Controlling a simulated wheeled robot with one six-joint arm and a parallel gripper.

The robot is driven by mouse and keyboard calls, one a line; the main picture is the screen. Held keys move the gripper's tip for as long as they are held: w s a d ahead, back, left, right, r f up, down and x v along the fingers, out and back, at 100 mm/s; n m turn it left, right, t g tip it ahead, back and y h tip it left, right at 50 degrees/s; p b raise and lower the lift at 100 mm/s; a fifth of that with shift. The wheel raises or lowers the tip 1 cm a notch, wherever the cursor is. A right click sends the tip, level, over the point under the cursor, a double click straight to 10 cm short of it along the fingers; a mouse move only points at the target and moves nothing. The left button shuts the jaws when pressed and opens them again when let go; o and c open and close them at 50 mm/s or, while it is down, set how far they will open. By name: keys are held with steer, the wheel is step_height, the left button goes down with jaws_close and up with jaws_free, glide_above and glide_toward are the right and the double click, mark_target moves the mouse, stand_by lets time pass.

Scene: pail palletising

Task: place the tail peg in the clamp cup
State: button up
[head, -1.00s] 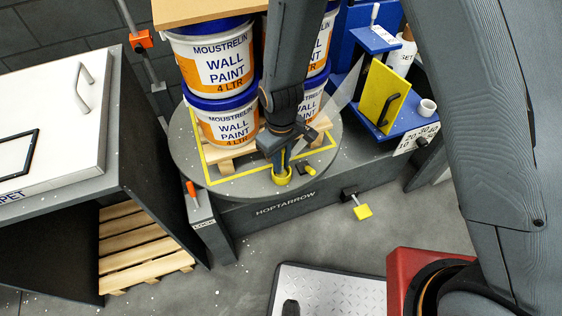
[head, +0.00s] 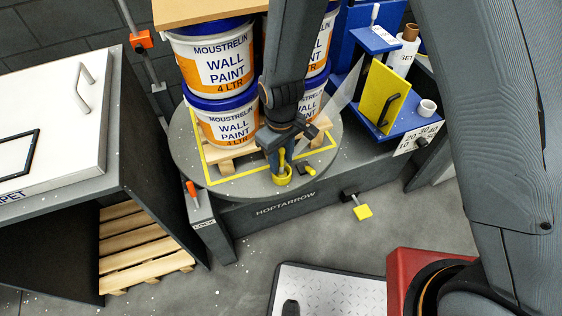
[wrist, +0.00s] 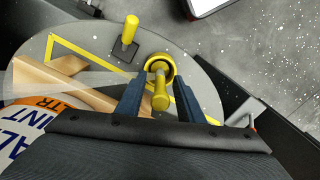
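The yellow tail peg (wrist: 160,100) stands in the yellow clamp cup (wrist: 160,64) at the turntable's edge, its knob towards the wrist camera. In the head view the peg (head: 281,158) shows above the cup (head: 282,178). My gripper (wrist: 158,88) is open around the peg, with a visible gap on each side. In the head view my gripper (head: 280,160) is right above the cup. A clear film strip (wrist: 60,76) runs from the left towards the gripper; its end is hidden by a finger. How deep the peg sits cannot be seen.
A yellow knob on a dark base (wrist: 130,30) stands close beside the cup. Paint pails (head: 228,120) are stacked on a pallet (head: 228,162) on the round turntable (head: 185,150). A yellow-faced panel (head: 382,95) stands at the right.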

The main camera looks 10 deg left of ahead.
step_height(320, 180, up, 11)
steer(key=shift+f+p, duration=0.1)
steer(key=shift+p, duration=0.2)
steer(key=w+d+r+m, duration=0.1)
steer(key=d+r+m, duration=0.25)
steer(key=d, duration=0.45)
steer(key=d+r+m, duration=0.2)
steer(key=d+r, duration=0.2)
steer(key=d, duration=0.4)
steer(key=s+d+r+m, duration=0.3)
steer(key=s+d, duration=0.2)
steer(key=d, duration=0.3)
steer(key=s+d+r+m, duration=0.3)
steer(key=s+d+m, duration=0.1)
steer(key=d, duration=0.5)
steer(key=shift+s+d, duration=0.3)
steer(key=shift+s, duration=0.2)
steer(key=shift+r, duration=0.15)
